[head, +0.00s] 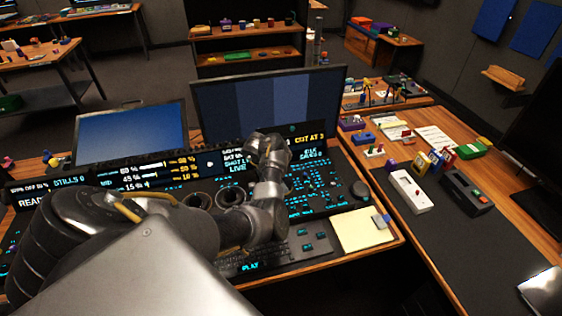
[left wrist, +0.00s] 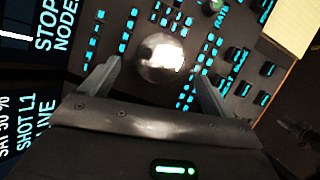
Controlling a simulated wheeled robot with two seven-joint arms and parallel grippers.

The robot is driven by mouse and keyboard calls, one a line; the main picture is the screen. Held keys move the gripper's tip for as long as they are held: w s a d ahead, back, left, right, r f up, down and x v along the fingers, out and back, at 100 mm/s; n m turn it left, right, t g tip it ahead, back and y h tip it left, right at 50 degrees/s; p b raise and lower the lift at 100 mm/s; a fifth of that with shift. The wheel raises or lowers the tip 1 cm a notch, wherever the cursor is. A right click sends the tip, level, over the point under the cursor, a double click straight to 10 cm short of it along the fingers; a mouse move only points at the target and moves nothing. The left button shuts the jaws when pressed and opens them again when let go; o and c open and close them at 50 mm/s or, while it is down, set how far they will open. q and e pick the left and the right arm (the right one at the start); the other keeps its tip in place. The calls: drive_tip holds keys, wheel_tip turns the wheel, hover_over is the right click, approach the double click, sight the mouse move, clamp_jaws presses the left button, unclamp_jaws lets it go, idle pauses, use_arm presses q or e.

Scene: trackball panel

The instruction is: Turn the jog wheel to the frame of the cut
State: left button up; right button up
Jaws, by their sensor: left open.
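A dark round knob, which looks like the jog wheel (head: 360,188), stands at the right end of the control panel (head: 335,203) in the head view. The display strip above the panel reads "CUT AT 3" (head: 308,136). My left gripper (head: 270,147) is over the panel, left of that knob; its fingertips are hidden in the head view. In the left wrist view my left gripper (left wrist: 158,68) is open, its fingers apart on either side of a shiny silver ball (left wrist: 162,57) in the panel. I cannot tell whether they touch it. My right gripper is not in view.
Lit keys surround the silver ball. A yellow notepad (head: 362,229) lies at the panel's front right. Two monitors (head: 268,102) stand behind the panel. A side table (head: 425,225) on the right holds several small boxes and devices.

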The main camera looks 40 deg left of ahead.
use_arm(q)
drive_tip(key=x, duration=0.2)
drive_tip(key=shift+f+b, duration=0.35)
drive_tip(key=shift+b, duration=0.05)
drive_tip(key=shift+w+d+f, duration=0.1)
drive_tip(key=shift+w+f, duration=0.2)
drive_tip(key=shift+f, duration=0.2)
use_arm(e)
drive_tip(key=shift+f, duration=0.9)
use_arm(q)
drive_tip(key=shift+c, duration=0.5)
drive_tip(key=c, duration=0.9)
drive_tip(key=shift+r, duration=0.1)
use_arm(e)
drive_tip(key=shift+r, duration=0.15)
